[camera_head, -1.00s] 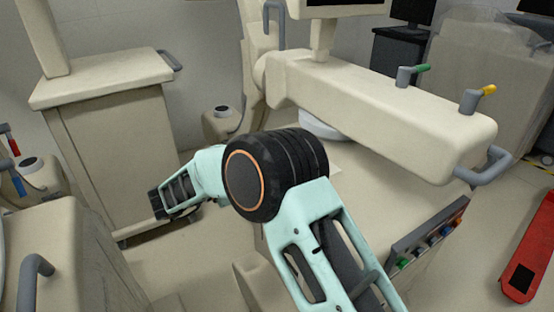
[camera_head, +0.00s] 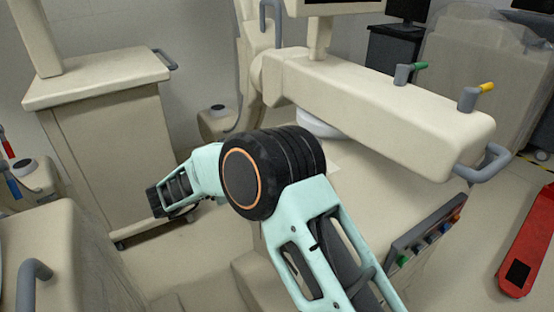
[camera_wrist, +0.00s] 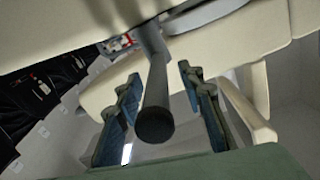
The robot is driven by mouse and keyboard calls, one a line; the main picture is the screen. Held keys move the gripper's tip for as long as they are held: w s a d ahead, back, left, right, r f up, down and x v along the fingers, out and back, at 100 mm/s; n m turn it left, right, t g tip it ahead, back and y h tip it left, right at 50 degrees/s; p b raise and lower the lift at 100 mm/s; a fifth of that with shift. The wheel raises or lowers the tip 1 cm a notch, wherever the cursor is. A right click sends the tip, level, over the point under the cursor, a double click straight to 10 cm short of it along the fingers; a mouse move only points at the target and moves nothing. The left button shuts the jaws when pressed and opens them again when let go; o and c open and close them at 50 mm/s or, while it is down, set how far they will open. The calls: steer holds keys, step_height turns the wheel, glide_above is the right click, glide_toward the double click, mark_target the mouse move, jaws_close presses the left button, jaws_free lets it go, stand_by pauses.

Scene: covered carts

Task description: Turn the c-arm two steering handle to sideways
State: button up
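In the wrist view, a grey bar-shaped handle (camera_wrist: 155,85) with a dark round end points toward the camera. I take it for the steering handle; its upper end meets a grey curved part under a cream body. My gripper (camera_wrist: 160,112) is open, one blue-green finger on each side of the bar, with visible gaps. I see no clear contact, and depth between fingers and bar is hard to judge. In the head view, my arm reaches left past a cream machine with a long beam (camera_head: 390,105); the fingertips and this handle cannot be made out there.
The beam carries a green-tipped lever (camera_head: 411,72), a yellow-tipped lever (camera_head: 474,95) and a grey end handle (camera_head: 487,164). A cream cabinet (camera_head: 110,150) stands left. Another cream unit with a grey handle (camera_head: 34,283) is at lower left. A red object (camera_head: 527,240) lies right.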

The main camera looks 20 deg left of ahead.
step_height(320, 180, up, 10)
stand_by(0.6)
